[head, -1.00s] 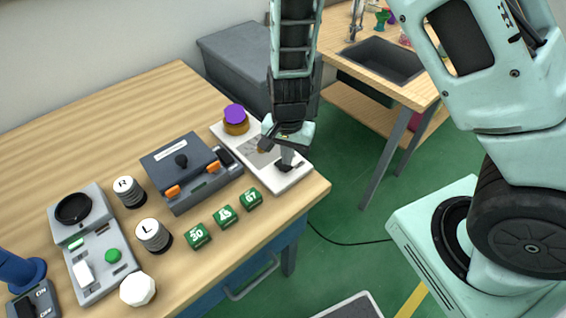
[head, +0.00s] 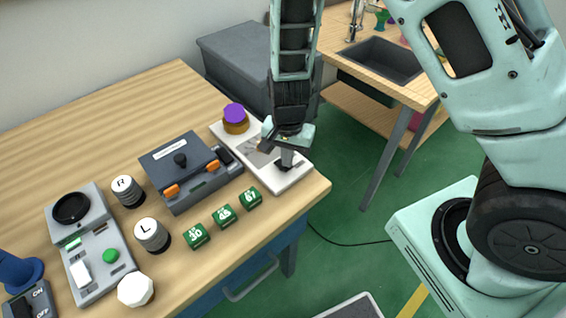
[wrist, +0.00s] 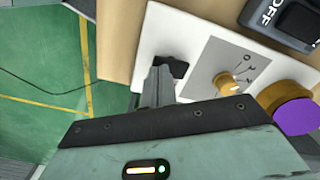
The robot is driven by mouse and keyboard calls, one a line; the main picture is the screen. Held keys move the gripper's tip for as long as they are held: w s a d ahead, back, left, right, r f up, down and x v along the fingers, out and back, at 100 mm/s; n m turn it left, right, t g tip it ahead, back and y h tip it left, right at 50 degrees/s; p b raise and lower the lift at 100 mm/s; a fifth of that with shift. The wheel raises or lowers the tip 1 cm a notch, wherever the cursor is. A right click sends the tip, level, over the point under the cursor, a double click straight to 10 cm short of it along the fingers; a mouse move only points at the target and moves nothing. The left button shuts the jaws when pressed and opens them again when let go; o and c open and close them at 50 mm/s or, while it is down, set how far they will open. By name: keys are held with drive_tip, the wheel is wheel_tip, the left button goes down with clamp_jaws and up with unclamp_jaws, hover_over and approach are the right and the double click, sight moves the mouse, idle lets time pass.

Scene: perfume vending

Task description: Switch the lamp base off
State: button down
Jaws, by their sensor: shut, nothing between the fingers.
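A dark grey base marked ON and OFF (head: 40,291), which looks like the lamp base, sits at the lower left of the head view. A blue post (head: 20,272) is beside it, cut off by the frame edge. Its black rocker shows, but I cannot tell which way it is tipped. My gripper (head: 286,163) is shut and empty, far to the right of it, at the near end of a white panel (head: 292,181). In the wrist view its fingertips (wrist: 160,76) are by a black part (wrist: 175,65) on that panel; contact is unclear.
The panel carries a purple knob (head: 235,112). A grey box with orange latches (head: 165,165), white cylinders (head: 150,234), green number cubes (head: 223,216) and a grey device with a green button (head: 109,256) stand between. The wrist view shows another OFF-marked switch (wrist: 280,18).

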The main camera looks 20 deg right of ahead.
drive_tip(key=shift+f, duration=0.45)
drive_tip(key=shift+r, duration=0.15)
wheel_tip(320, 180, up, 7)
drive_tip(key=p, duration=0.6)
idle(0.6)
drive_tip(key=s+a+r+n+y+b, duration=0.2)
drive_tip(key=s+a+r+n, duration=0.55)
drive_tip(key=s+r, duration=0.2)
drive_tip(key=s+d+r+n+h+b, duration=0.1)
drive_tip(key=s+r+n+b, duration=0.1)
drive_tip(key=s+r+n, duration=0.4)
drive_tip(key=s+n, duration=0.2)
drive_tip(key=s, duration=0.2)
drive_tip(key=shift+s+r+n, duration=0.3)
drive_tip(key=shift+r+n, duration=0.05)
